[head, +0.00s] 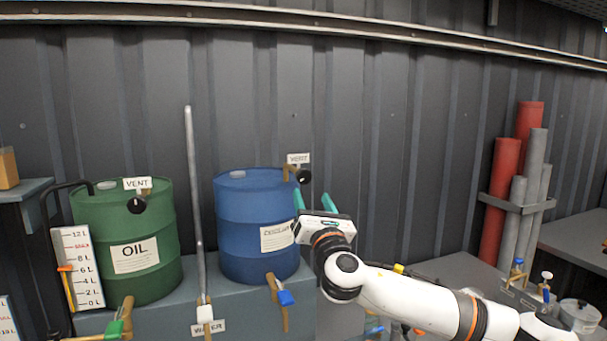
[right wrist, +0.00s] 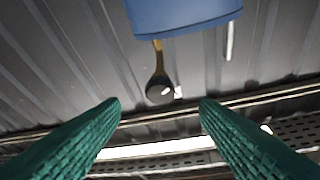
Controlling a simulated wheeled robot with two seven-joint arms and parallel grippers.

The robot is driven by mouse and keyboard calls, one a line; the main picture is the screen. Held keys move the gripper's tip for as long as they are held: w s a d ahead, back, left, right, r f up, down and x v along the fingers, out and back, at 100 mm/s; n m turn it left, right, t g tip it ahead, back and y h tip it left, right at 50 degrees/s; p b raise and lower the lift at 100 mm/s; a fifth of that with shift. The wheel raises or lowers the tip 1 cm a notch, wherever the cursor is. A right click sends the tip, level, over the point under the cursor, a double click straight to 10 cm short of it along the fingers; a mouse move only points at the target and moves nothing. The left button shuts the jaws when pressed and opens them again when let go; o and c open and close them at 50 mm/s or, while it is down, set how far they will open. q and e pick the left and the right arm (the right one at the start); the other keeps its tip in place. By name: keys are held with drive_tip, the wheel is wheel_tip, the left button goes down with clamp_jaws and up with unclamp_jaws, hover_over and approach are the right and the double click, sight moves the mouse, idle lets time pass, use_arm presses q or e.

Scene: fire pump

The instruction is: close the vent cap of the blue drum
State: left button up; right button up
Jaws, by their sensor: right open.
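The blue drum (head: 250,240) stands upright on a grey bench, left of the middle in the head view. Its vent is a brass pipe at the top right edge with a round black cap (head: 304,176) below a VENT label (head: 298,158). My right gripper (head: 312,194) is open and empty, its green fingers just below and right of the cap. In the right wrist view the cap (right wrist: 160,91) shows beyond and between the spread fingers (right wrist: 160,104), apart from both; the drum (right wrist: 185,14) is at the top. I cannot tell the cap's state. My left gripper is out of view.
A green OIL drum (head: 125,245) with its own vent cap (head: 136,204) stands to the left. A tall grey pipe (head: 193,200) rises between the drums. A blue-handled tap (head: 285,297) is at the blue drum's front. Red and grey tubes (head: 505,190) stand at right.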

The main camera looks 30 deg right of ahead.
sight(305, 180)
drive_tip(key=p+x, duration=0.2)
drive_tip(key=x, duration=0.5)
drive_tip(key=shift+w+d+r+p, duration=0.1)
drive_tip(key=shift+w+r+p, duration=0.2)
drive_tip(key=shift+p, duration=0.1)
drive_tip(key=shift+w+d, duration=0.15)
drive_tip(key=shift+w, duration=0.4)
drive_tip(key=shift+c, duration=0.6)
drive_tip(key=c, duration=0.9)
